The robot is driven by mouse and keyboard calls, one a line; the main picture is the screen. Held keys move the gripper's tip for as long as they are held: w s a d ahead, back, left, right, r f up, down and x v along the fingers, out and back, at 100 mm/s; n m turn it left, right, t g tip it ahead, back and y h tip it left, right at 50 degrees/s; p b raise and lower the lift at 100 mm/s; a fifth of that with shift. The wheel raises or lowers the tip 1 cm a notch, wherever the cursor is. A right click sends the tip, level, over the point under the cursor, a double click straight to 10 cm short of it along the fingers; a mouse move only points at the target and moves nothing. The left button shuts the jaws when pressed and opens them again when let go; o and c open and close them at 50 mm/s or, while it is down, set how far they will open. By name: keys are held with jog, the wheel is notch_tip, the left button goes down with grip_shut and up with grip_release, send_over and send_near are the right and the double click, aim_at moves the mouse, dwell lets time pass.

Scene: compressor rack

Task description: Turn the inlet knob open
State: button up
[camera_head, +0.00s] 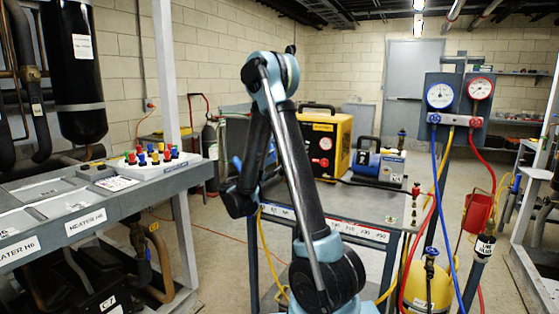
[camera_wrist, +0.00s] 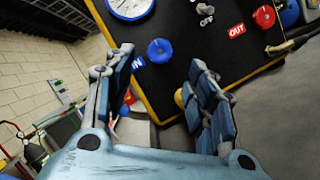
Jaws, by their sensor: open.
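The inlet knob (camera_wrist: 160,51) is a round blue knob beside a blue "IN" label on a dark panel with a yellow edge in the wrist view. My gripper (camera_wrist: 159,66) is open and empty. Its two fingers stand apart, one on each side of the knob in the picture; the knob appears ahead of the fingertips, and I see no contact. A red knob (camera_wrist: 264,17) with a red "OUT" label sits farther right on the panel. In the head view a yellow machine (camera_head: 341,130) stands on the bench behind my arm. My fingers are hard to make out there.
A white-faced gauge (camera_wrist: 130,6) and a small switch (camera_wrist: 205,8) marked "OFF" sit near the knob. A blue machine (camera_head: 380,163) stands beside the yellow one. A gauge manifold (camera_head: 456,110) with hoses stands at right.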

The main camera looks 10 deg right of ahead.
jog(key=shift+v, duration=2.8)
